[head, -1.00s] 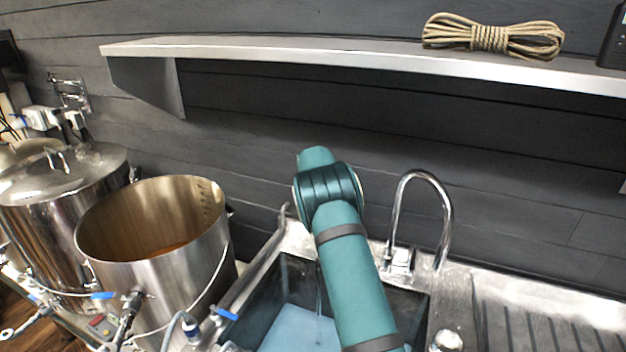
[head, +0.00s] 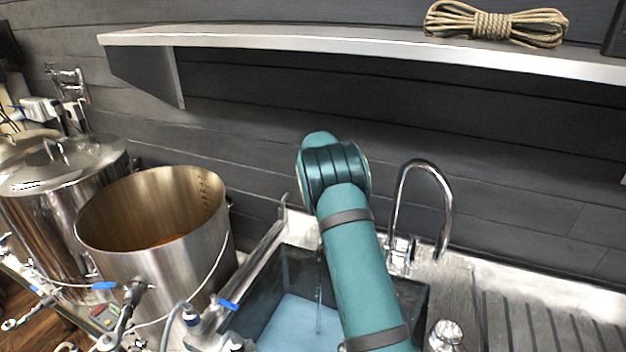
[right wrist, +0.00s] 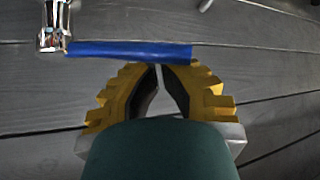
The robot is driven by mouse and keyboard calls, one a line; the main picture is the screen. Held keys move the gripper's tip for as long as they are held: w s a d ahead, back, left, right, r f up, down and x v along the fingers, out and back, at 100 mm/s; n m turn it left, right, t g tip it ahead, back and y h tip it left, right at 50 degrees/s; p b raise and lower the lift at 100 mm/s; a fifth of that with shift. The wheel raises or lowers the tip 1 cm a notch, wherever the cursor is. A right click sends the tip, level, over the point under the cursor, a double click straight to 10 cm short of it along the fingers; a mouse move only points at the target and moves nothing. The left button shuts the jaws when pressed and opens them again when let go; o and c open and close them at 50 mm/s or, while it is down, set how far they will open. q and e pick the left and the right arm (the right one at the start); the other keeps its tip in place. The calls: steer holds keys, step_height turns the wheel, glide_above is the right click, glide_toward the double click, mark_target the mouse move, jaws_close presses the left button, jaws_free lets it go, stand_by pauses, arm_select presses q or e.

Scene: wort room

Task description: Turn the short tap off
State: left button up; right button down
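In the right wrist view, a blue lever (right wrist: 130,51) lies across the picture just beyond my fingertips. Its left end meets a chrome tap body (right wrist: 53,28) at the upper left. My right gripper (right wrist: 160,67) has its yellow, stepped fingers brought together at the tips, with only a thin slit between them. The tips are at or very near the lever's right part; I cannot tell if they touch it. In the head view, my teal right arm hides this gripper and the short tap. A thin water stream (head: 319,308) falls into the sink (head: 262,300). My left gripper is out of view.
A tall curved chrome tap (head: 447,210) stands right of my arm. An open steel pot (head: 205,245) and a lidded pot (head: 45,235) stand at the left. A shelf (head: 300,40) with coiled rope (head: 495,24) runs above, along the dark plank wall.

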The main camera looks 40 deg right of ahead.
arm_select(q)
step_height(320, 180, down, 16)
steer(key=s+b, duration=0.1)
steer(key=b, duration=1.4)
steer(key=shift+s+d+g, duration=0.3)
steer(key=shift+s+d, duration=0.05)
arm_select(e)
steer(key=s+a+n+t+y, duration=0.1)
steer(key=s+a+n+y, duration=0.1)
steer(key=s+n+y, duration=0.6)
steer(key=shift+s+a+n, duration=0.35)
steer(key=shift+s+n, duration=0.25)
steer(key=shift+n, duration=1.2)
